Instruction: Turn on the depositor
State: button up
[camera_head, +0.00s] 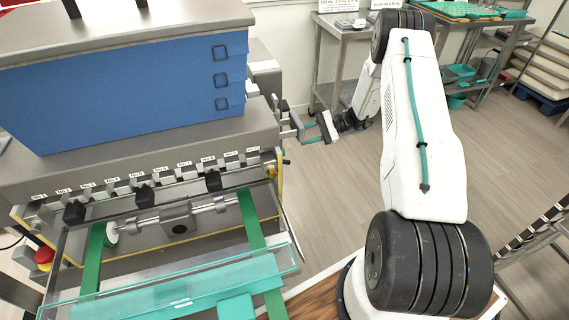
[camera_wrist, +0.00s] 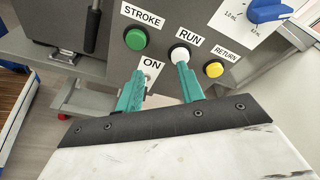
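The depositor (camera_head: 200,140) stands at the left in the head view, a grey machine with a blue hopper (camera_head: 130,105) on top. Its control panel shows in the wrist view, with a green STROKE button (camera_wrist: 136,39), a white RUN button (camera_wrist: 180,53), a yellow RETURN button (camera_wrist: 214,69) and an ON label (camera_wrist: 152,68). My gripper (camera_wrist: 160,72) faces this panel with its two teal fingers apart and nothing between them. The right fingertip overlaps the lower edge of the RUN button; I cannot tell if they touch. The left fingertip is beside the ON label; any control under the label is mostly hidden.
A blue knob (camera_wrist: 262,11) sits at the panel's upper right. In the head view, a red emergency button (camera_head: 45,256) is at the machine's lower left. A steel table (camera_head: 345,30) and racks stand at the back right. The floor (camera_head: 340,190) right of the machine is clear.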

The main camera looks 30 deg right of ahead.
aim_at(287, 162)
notch_tip(287, 162, down, 13)
jog(key=s+m+t+y, duration=0.1)
jog(key=m+t, duration=0.2)
jog(key=t, duration=0.1)
jog(key=shift+x, duration=3.65)
jog(key=shift+s, duration=0.1)
grip_shut()
